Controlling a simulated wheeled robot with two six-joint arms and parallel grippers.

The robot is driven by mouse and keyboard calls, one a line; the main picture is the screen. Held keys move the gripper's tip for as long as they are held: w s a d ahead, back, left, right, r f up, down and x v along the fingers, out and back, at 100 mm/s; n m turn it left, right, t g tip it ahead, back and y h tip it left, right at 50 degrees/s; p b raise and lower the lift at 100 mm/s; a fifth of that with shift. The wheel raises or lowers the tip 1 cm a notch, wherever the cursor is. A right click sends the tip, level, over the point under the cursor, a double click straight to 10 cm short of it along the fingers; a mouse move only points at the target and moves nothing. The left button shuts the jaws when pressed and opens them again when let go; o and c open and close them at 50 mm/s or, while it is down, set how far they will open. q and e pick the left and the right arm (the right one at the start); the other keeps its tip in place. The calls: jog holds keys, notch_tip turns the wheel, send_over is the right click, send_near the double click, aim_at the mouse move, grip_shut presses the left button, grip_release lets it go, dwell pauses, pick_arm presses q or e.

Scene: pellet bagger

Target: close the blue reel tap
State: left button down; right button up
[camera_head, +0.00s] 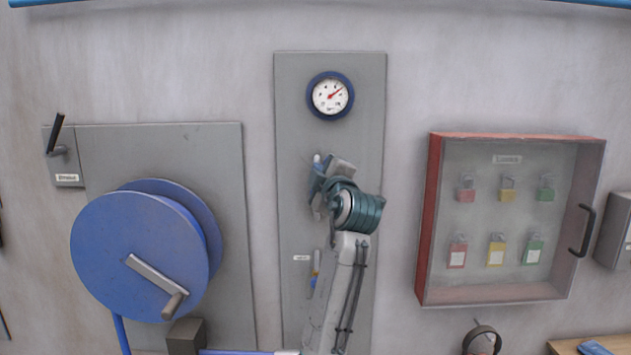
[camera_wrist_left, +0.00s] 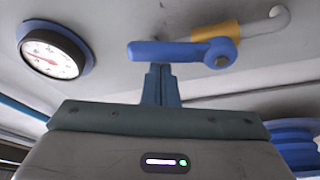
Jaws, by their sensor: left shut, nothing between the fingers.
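The blue reel tap shows in the left wrist view with a blue lever (camera_wrist_left: 180,53), a yellow body and a pale bent pipe. The lever's pivot is at its right end there, and its free end points toward the gauge. My left gripper (camera_head: 318,185) is shut and empty in front of the grey panel, below the gauge. In the wrist view its fingertips (camera_wrist_left: 160,70) are at the lever's edge near the free end; I cannot tell whether they touch. My right gripper is not in view.
A round gauge (camera_head: 330,96) is above the gripper. A blue hose reel (camera_head: 140,255) with a crank sticks out at left. A red-framed padlock cabinet (camera_head: 432,220) is at right. A black lever (camera_head: 56,133) is at far left. Bare wall separates these panels.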

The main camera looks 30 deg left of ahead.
pick_arm(q)
jog(key=w+d+f+m+t+h+b, duration=0.2)
jog(key=m+b, duration=0.6)
jog(key=m, duration=0.7)
notch_tip(320, 180, down, 2)
jog(key=d+t+h, duration=0.1)
jog(key=d+t, duration=0.1)
jog(key=t, duration=0.1)
jog(key=shift+w+d+f+m, duration=0.15)
jog(key=shift+w+d+m, duration=0.05)
jog(key=shift+w+m, duration=0.15)
